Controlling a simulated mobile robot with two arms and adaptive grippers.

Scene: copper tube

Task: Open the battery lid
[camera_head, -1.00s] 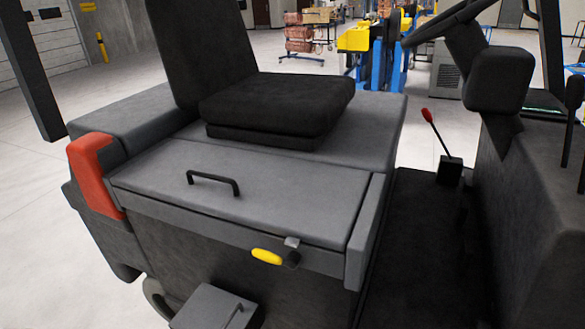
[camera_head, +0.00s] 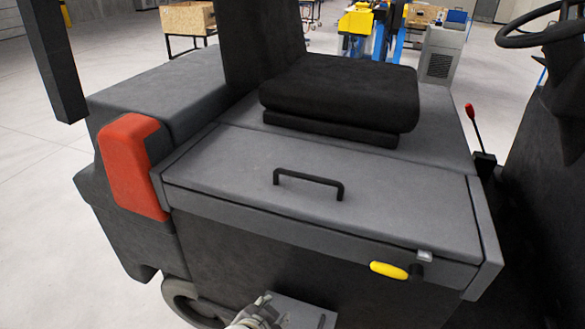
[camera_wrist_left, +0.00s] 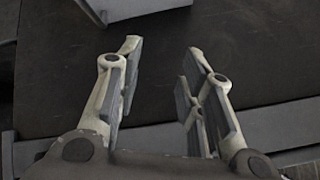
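The battery lid (camera_head: 370,200) is a grey flat panel in front of the black seat. It lies closed on the vehicle body in the head view. A dark bar handle (camera_head: 308,177) stands on its top. A yellow latch lever (camera_head: 389,270) with a small metal catch (camera_head: 424,256) sits at the lid's front edge, toward the right. In the left wrist view my left gripper (camera_wrist_left: 162,60) is open and empty, its fingers apart over a dark surface. A pale part of one of my arms shows at the bottom of the head view. My right gripper is not clearly visible.
The black seat (camera_head: 340,98) stands behind the lid. A red corner piece (camera_head: 134,165) is at its left, and a red-knobbed lever (camera_head: 472,125) at its right. A grey step (camera_head: 300,312) juts out low in front. Open floor (camera_head: 45,200) lies at the left.

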